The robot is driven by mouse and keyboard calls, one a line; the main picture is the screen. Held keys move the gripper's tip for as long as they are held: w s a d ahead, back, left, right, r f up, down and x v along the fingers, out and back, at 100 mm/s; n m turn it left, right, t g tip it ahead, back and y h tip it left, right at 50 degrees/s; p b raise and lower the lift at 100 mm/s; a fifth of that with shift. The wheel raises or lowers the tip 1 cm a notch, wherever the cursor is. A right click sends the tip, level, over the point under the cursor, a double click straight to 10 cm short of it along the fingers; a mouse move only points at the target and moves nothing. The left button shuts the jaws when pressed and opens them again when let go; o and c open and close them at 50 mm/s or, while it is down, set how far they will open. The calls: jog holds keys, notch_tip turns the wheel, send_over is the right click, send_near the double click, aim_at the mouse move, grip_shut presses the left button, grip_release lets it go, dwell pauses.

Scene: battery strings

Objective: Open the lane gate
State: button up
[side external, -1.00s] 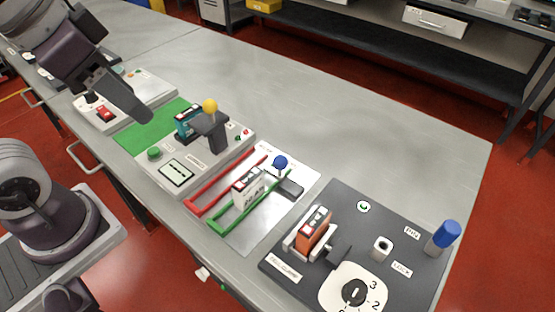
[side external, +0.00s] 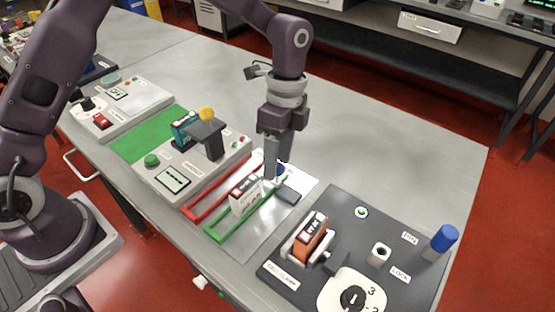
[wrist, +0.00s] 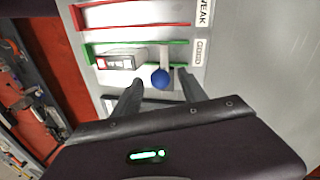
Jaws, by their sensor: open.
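The lane gate has a blue ball knob (wrist: 160,78) on a grey arm (wrist: 167,58) at the end of the green lane (wrist: 95,52). In the side view the knob (side external: 281,169) is partly hidden behind my fingers. My gripper (side external: 272,174) points down over the gate. In the wrist view my gripper (wrist: 160,77) is open, with one finger on each side of the knob; I cannot tell whether they touch it.
A red lane (side external: 215,193) runs alongside the green one. A tester (side external: 185,165) with a teal battery (side external: 184,130) and yellow-knobbed lever (side external: 207,114) stands to the left. A dark panel (side external: 345,210) with an orange battery (side external: 313,238) lies right. The table behind is clear.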

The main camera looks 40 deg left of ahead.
jog(key=shift+s+f, duration=0.1)
jog(key=shift+f, duration=0.35)
jog(key=shift+c, duration=0.2)
grip_shut()
dwell(0.9)
